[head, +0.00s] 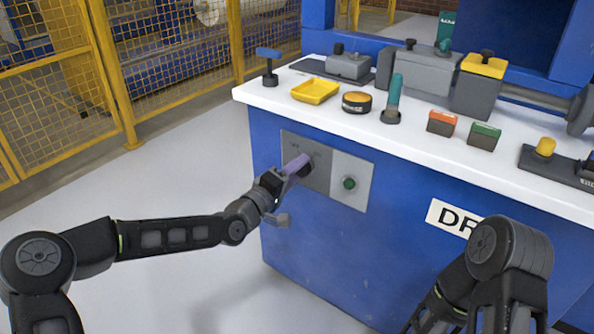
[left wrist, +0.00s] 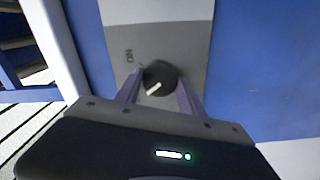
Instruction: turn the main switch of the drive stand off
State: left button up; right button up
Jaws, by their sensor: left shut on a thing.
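The main switch is a round black knob (left wrist: 160,77) with a white pointer mark, on a grey plate (head: 318,178) on the front of the blue drive stand (head: 330,240). In the left wrist view the mark slants toward the lower left, and an "ON" label stands to the left of the knob. My left gripper (head: 300,164) has its purple fingers on either side of the knob and is shut on it. In the head view the fingers largely hide the knob. My right arm shows at the lower right; its gripper is out of view.
A green button (head: 349,183) sits right of the switch on a lighter panel. The white top (head: 405,140) holds a yellow tray (head: 315,91), a teal-handled tool (head: 394,95) and small orange and green boxes. A yellow mesh fence (head: 120,70) stands at left; the floor before it is clear.

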dwell(0.4)
pick_arm(q)
jog(key=o, duration=1.4)
jog(key=shift+c, duration=0.2)
jog(key=shift+a, duration=0.1)
jog(key=p+v, duration=0.2)
jog(key=v, duration=0.5)
jog(key=shift+s, duration=0.3)
jog(key=shift+a, duration=0.15)
